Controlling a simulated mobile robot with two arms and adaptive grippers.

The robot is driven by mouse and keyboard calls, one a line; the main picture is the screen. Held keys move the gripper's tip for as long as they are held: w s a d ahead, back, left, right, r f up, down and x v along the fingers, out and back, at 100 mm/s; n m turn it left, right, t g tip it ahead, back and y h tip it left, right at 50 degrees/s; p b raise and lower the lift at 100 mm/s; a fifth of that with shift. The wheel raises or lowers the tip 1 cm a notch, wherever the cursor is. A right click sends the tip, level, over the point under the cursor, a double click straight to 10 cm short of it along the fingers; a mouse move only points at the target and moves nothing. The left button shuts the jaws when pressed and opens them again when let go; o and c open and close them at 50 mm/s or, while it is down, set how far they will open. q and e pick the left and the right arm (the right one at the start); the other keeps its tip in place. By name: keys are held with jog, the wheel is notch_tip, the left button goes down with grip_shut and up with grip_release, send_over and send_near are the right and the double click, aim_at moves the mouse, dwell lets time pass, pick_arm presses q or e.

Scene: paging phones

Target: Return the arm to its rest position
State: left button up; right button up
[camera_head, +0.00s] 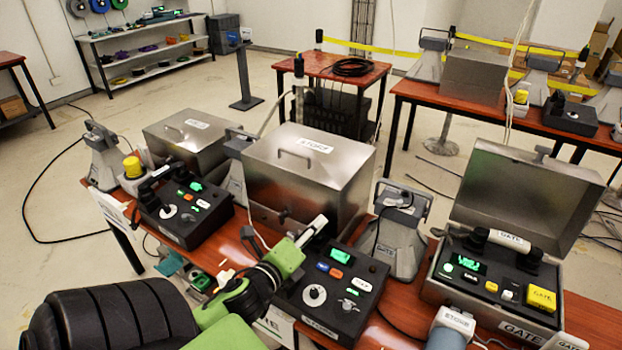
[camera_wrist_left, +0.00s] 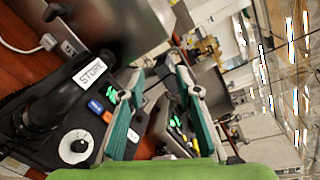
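My left gripper (camera_head: 290,252) reaches in from the lower left over the table, beside the middle phone unit (camera_head: 338,292), with its green arm (camera_head: 235,318) behind it. In the left wrist view the two teal-padded fingers (camera_wrist_left: 155,85) stand apart with nothing between them. The black handset (camera_wrist_left: 60,95) with a white STORE label lies outside the fingers, to their left; it looks to rest on its unit. In the head view the gripper partly covers this handset (camera_head: 312,232). My right gripper does not show.
A left phone unit (camera_head: 182,212), metal boxes (camera_head: 310,170), grey horn speakers (camera_head: 400,236) and an open GATE unit (camera_head: 490,285) with its handset (camera_head: 508,240) crowd the red table (camera_head: 592,318). A blue-grey cylinder (camera_head: 446,338) stands at the front. Open floor (camera_head: 70,200) lies at left.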

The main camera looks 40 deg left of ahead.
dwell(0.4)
pick_arm(q)
jog(key=s+d+f+n+g, duration=0.6)
jog(key=s+d+f+n, duration=0.15)
jog(key=f+n, duration=0.35)
jog(key=s+d+f+n+g+h, duration=0.35)
jog(key=s+d+n+g, duration=0.35)
jog(key=s+d, duration=0.6)
notch_tip(320, 180, down, 28)
jog(key=s+d+r, duration=0.1)
jog(key=s+a+f+g, duration=0.1)
jog(key=s+a+f, duration=0.1)
jog(key=s+f, duration=1.3)
jog(key=shift+s+a+g+h+b, duration=0.3)
jog(key=shift+s+a+h, duration=0.1)
jog(key=shift+s, duration=0.3)
